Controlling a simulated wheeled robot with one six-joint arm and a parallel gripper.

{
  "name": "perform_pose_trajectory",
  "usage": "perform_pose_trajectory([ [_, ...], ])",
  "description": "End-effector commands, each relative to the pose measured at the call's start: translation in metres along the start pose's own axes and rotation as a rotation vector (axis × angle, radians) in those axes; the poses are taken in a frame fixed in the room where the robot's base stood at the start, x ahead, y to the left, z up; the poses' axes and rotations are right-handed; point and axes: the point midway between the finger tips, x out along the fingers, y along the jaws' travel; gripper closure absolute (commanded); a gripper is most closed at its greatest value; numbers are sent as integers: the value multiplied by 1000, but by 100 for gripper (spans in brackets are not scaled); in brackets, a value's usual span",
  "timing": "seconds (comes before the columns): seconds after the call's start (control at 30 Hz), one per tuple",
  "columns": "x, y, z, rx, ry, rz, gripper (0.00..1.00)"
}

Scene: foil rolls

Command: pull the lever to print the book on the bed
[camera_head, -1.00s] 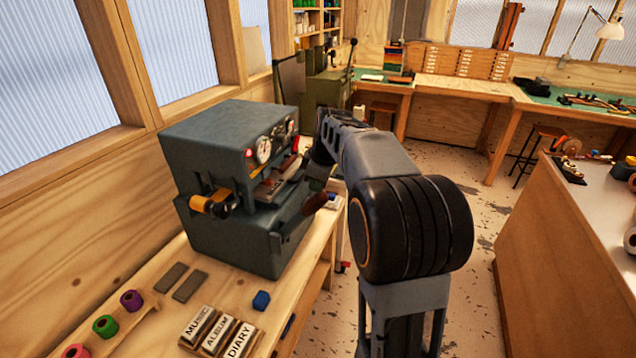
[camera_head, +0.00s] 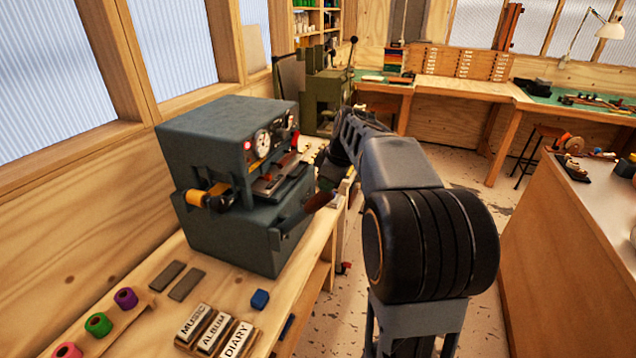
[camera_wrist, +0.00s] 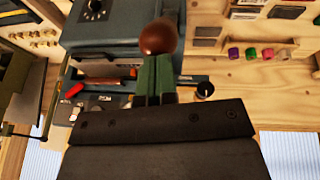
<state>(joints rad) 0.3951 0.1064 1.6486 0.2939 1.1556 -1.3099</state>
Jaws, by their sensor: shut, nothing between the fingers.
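The grey-blue press (camera_head: 230,190) stands on the bench at left in the head view, with gauges and a gold foil roll (camera_head: 208,199) on it. A flat brown piece, probably the book (camera_head: 272,184), lies on its bed. The lever (camera_head: 319,202) sticks out on the near right side and ends in a brown rounded handle. My gripper (camera_head: 331,187) is right by that handle. In the wrist view my green fingers (camera_wrist: 156,70) are shut and empty, with the brown handle (camera_wrist: 158,38) just beyond their tips. Whether they touch cannot be told.
A green machine (camera_head: 328,95) stands behind. A white-topped counter (camera_head: 590,215) is at right, with open floor between.

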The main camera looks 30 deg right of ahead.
Motion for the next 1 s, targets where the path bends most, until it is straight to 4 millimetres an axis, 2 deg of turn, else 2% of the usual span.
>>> perform_pose_trajectory([
  [0.03, 9, -2, 9, 7, 15, 1, 100],
  [0.27, 28, -7, 48, 23, 145, 16, 100],
  [0.6, 66, -18, 108, 47, 398, 41, 100],
  [1.0, 118, -29, 159, 73, 673, 66, 100],
])
